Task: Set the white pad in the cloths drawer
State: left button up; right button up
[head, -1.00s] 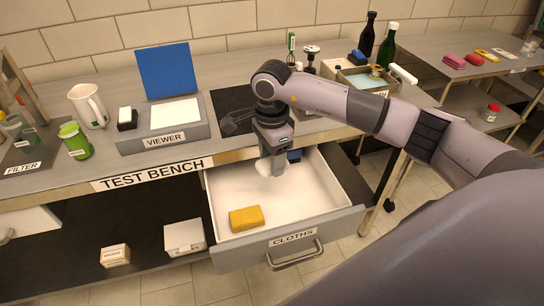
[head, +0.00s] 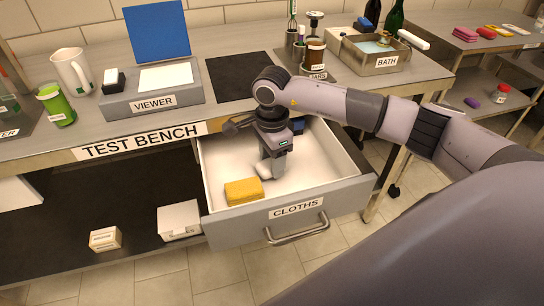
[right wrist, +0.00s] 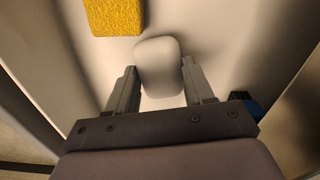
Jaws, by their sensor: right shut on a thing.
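The cloths drawer (head: 235,230) stands pulled out under the test bench, its front labelled CLOTHS. My right gripper (head: 271,168) points down inside the drawer and is shut on the white pad (head: 263,171). The right wrist view shows the pad (right wrist: 159,66) between the two fingers, over the pale drawer floor. In the head view the gripper partly hides the pad. I cannot tell whether the pad touches the floor. My left gripper is not in view.
A yellow sponge (head: 244,191) lies in the drawer near the front left, close to the pad. A dark blue item (head: 298,125) lies at the back, partly hidden. The drawer's right side looks clear. The viewer (head: 152,102) stands on the bench above.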

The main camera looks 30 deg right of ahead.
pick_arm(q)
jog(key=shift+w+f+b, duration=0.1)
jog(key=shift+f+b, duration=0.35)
pick_arm(e)
jog(key=shift+f, duration=0.65)
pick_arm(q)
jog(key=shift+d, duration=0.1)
pick_arm(e)
jog(key=o, duration=1.4)
jog(key=shift+r, duration=0.1)
jog(key=shift+r+p, duration=1.05)
jog(key=shift+r, duration=0.4)
jog(key=shift+r+p, duration=0.7)
jog(key=shift+r, duration=0.35)
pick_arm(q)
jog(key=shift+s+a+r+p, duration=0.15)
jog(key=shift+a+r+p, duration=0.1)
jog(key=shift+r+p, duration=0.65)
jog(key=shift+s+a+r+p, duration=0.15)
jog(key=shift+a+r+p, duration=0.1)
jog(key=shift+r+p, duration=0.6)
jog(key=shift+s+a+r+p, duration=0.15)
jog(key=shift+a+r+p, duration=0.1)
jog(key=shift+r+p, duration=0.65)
pick_arm(e)
jog(key=shift+r, duration=3.85)
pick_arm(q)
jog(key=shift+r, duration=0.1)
